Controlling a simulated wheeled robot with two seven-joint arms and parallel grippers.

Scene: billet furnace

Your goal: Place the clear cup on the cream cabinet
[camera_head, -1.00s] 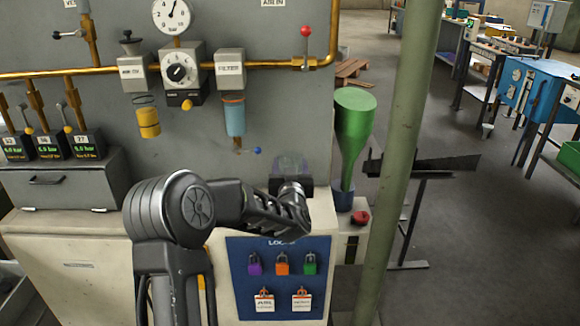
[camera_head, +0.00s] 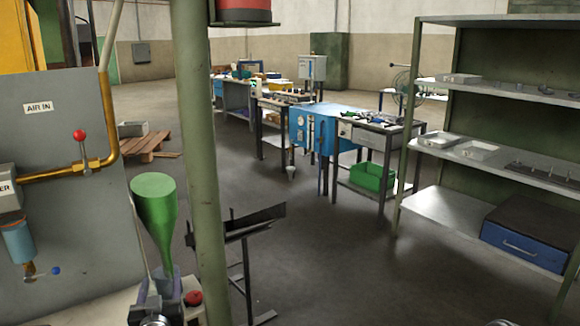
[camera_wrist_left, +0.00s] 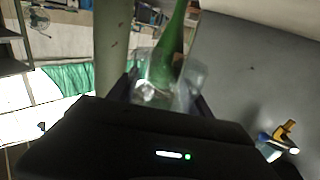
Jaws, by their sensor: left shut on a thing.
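The clear cup (camera_wrist_left: 180,85) is between the fingers of my left gripper (camera_wrist_left: 163,98) in the left wrist view, and the gripper is shut on it. In the head view the gripper (camera_head: 164,308) shows at the bottom left, with the see-through cup (camera_head: 168,283) hard to make out in front of the green funnel's lower end. A pale cream top (camera_head: 110,303), seemingly the cream cabinet, shows at the bottom left edge beneath the wall panel. Most of it is out of view. I cannot tell whether the cup touches anything below. My right gripper is not in view.
A green funnel (camera_head: 154,205) stands close behind the cup, with a red button (camera_head: 193,298) at its right. A green post (camera_head: 203,150) rises just right of these. A dark metal chute (camera_head: 245,225) stands beyond it. Open floor (camera_head: 330,260) lies to the right before the shelves (camera_head: 450,205).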

